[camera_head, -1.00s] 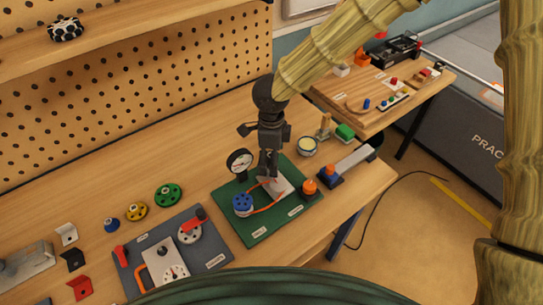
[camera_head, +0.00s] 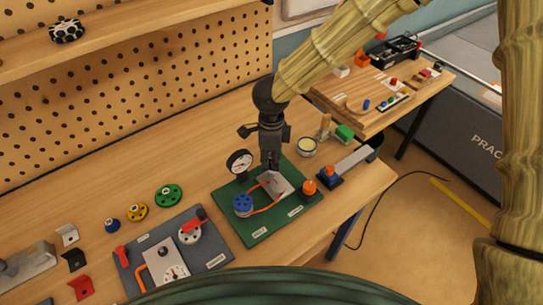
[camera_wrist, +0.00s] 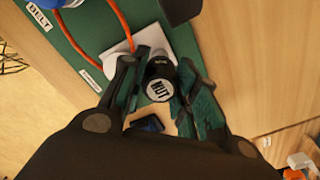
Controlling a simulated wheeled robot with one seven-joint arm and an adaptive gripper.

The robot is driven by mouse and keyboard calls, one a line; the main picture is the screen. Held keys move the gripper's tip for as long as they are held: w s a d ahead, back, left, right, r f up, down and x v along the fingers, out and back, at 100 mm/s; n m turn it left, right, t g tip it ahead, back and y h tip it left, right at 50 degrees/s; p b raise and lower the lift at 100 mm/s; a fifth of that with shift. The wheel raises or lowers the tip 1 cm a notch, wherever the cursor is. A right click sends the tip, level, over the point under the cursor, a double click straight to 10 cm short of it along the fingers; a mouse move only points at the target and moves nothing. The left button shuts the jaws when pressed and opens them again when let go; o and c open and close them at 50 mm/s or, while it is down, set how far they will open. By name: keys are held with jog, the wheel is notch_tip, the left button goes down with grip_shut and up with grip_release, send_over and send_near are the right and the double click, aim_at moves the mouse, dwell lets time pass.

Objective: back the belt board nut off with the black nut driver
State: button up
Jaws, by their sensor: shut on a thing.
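The green belt board (camera_head: 254,233) lies on the bench in the head view, with a blue pulley (camera_head: 243,204), an orange belt, an orange knob (camera_head: 309,188) and a pale grey plate (camera_head: 276,186). My gripper (camera_head: 271,167) points down over the plate. In the wrist view my gripper (camera_wrist: 162,78) is shut on the black nut driver (camera_wrist: 160,72), whose round end cap reads NUT. The driver's lower end and the nut are hidden, so I cannot tell whether they touch. The green board (camera_wrist: 85,50) shows behind.
A round gauge (camera_head: 239,161) stands close left of my gripper. A grey board (camera_head: 210,255) with red handles lies to the left. A blue-handled grey bar (camera_head: 350,160) and a pale-topped round tin (camera_head: 307,147) are to the right.

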jog(key=shift+r+n+p, duration=0.1)
jog(key=shift+n+p, duration=2.1)
jog(key=shift+p, duration=1.2)
jog(key=shift+n+p, duration=2.1)
jog(key=shift+p, duration=0.85)
jog(key=n, duration=0.3)
jog(key=shift+n, duration=0.4)
jog(key=o, duration=1.7)
jog(key=shift+m, duration=0.3)
jog(key=m, duration=0.5)
jog(key=shift+m, duration=0.4)
jog(key=m, duration=0.6)
jog(key=shift+b, duration=0.35)
